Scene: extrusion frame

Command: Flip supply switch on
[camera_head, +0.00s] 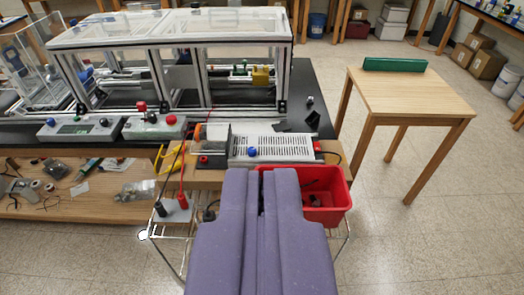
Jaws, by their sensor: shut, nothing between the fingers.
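My purple gripper (262,180) reaches up from the bottom of the picture. It is shut and empty, with its tips just below the box's front in the picture. I cannot tell whether they touch it. The gripper hides what is directly below the box.
A red bin (325,201) is right of my gripper. Red and black plugs (172,206) with cables stand on a wire rack at left. A clear-covered extrusion frame (170,60) stands behind. A wooden table (415,92) is at right, with open floor around it.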

